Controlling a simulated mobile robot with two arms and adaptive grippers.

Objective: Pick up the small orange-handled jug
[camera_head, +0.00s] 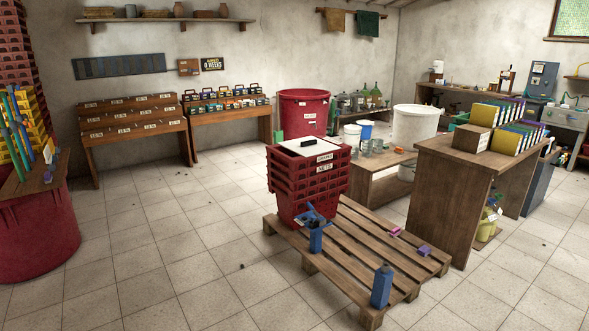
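I cannot make out a small orange-handled jug for sure. Several small grey vessels (376,146) stand on the low wooden table (385,161) behind the crates, too small for me to tell any handle colour. Glass jugs and bottles (364,98) stand on a bench by the back wall, and their handles are unclear too. Neither of my grippers shows in the head view.
A wooden pallet (347,258) stands in front with stacked red crates (308,182), a blue bottle (382,286) and a blue tool (316,238). A tall wooden desk (437,195) with upright folders stands right. A red tub (40,235) is left. Tiled floor is clear left of the pallet.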

